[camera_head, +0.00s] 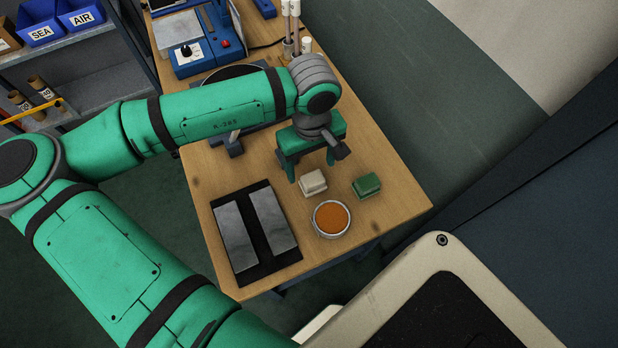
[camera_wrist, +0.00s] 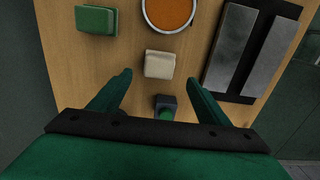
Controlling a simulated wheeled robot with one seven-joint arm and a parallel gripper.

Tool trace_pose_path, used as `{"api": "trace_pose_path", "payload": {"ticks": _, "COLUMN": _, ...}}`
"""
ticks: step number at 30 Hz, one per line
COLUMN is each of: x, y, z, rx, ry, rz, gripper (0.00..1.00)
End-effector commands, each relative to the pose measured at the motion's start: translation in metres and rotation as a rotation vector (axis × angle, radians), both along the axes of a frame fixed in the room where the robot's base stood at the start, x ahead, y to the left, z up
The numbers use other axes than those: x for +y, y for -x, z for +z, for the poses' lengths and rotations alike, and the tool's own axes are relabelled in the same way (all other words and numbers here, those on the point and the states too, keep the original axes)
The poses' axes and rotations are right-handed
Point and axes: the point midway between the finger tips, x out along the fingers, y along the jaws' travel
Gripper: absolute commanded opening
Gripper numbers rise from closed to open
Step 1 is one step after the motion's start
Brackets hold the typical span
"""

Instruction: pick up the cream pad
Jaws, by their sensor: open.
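The cream pad (camera_head: 312,182) is a small pale block on the wooden table, between the green pad and the dark mat. In the wrist view the cream pad (camera_wrist: 159,64) lies just beyond my fingertips, roughly centred between them. My gripper (camera_head: 311,168) is green, points down and is just behind the pad in the head view. In the wrist view my gripper (camera_wrist: 158,78) has its two fingers spread wide with nothing held. I cannot tell its exact height above the table.
A green pad (camera_head: 366,185) sits to the right of the cream pad. A round dish of orange material (camera_head: 331,219) stands close in front. Two metal plates lie on a black mat (camera_head: 253,239) to the left. A small dark block with a green top (camera_wrist: 165,107) lies between my fingers.

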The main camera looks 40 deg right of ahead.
Motion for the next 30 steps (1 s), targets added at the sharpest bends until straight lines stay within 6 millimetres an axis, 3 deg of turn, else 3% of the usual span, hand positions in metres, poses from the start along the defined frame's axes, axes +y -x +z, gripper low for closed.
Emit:
{"api": "trace_pose_path", "payload": {"ticks": 8, "x": -0.001, "y": 0.002, "z": -0.020, "rx": -0.001, "ry": -0.001, "rz": -0.005, "gripper": 0.70}}
{"api": "trace_pose_path", "payload": {"ticks": 18, "x": 0.005, "y": 0.002, "z": -0.061, "rx": 0.000, "ry": 0.000, "rz": 0.006, "gripper": 0.70}}
{"api": "trace_pose_path", "payload": {"ticks": 26, "x": 0.004, "y": 0.002, "z": -0.065, "rx": -0.001, "ry": 0.001, "rz": 0.005, "gripper": 0.70}}
{"api": "trace_pose_path", "payload": {"ticks": 27, "x": 0.004, "y": 0.002, "z": -0.065, "rx": -0.001, "ry": 0.001, "rz": 0.004, "gripper": 0.68}}
{"api": "trace_pose_path", "payload": {"ticks": 30, "x": 0.004, "y": 0.002, "z": -0.064, "rx": -0.001, "ry": 0.001, "rz": 0.004, "gripper": 0.44}}
